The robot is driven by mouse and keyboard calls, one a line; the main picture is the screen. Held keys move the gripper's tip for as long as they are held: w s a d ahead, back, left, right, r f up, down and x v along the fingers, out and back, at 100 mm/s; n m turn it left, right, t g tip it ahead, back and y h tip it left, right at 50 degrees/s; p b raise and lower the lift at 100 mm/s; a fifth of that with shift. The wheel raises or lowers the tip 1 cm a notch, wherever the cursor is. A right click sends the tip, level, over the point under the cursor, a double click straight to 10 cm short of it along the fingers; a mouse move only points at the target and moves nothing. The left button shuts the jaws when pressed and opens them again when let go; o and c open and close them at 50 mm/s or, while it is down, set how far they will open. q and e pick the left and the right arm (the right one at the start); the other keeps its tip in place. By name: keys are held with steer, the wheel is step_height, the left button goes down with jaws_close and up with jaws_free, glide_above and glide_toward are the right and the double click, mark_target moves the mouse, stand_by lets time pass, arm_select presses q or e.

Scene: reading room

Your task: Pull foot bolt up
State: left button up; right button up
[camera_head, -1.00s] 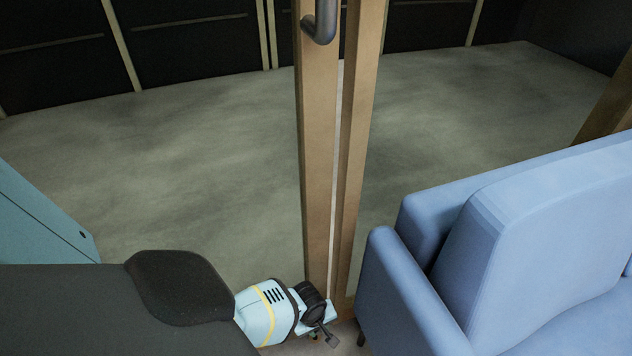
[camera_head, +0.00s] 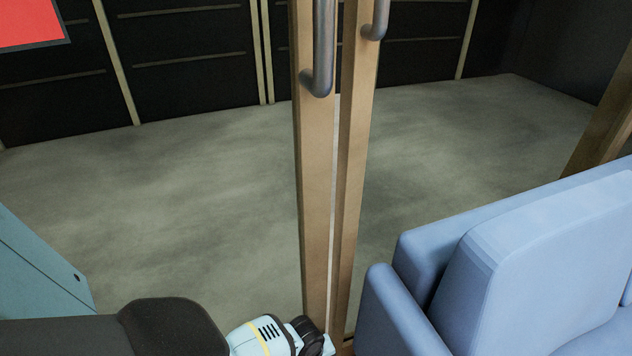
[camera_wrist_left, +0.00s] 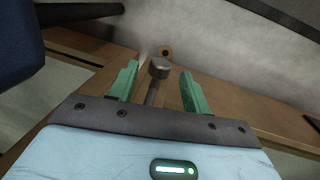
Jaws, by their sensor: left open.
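The foot bolt (camera_wrist_left: 158,68) shows in the left wrist view as a dark metal knob on a short stem, at the wooden foot of the door. My left gripper (camera_wrist_left: 160,70) is open, with one green finger on each side of the bolt. Gaps show between the fingers and the knob, so it does not look gripped. In the head view my left arm and wrist reach the base of the wooden door stiles (camera_head: 318,200) at the bottom edge. The fingers and bolt are cut off there. My right gripper is not in view.
A blue sofa (camera_head: 510,270) stands close on the right of the door foot. Dark metal handles (camera_head: 318,60) are on the door stiles above. Grey floor (camera_head: 200,190) lies open beyond the door, up to dark cabinets (camera_head: 190,50).

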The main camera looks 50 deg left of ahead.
arm_select(q)
steer(key=r+p, duration=0.2)
steer(key=r, duration=0.3)
steer(key=shift+s+a+r+p, duration=0.15)
steer(key=shift+s+p, duration=0.1)
steer(key=shift+p, duration=0.15)
steer(key=shift+s+r+p, duration=0.15)
steer(key=shift+r+p, duration=0.15)
steer(key=shift+r, duration=0.15)
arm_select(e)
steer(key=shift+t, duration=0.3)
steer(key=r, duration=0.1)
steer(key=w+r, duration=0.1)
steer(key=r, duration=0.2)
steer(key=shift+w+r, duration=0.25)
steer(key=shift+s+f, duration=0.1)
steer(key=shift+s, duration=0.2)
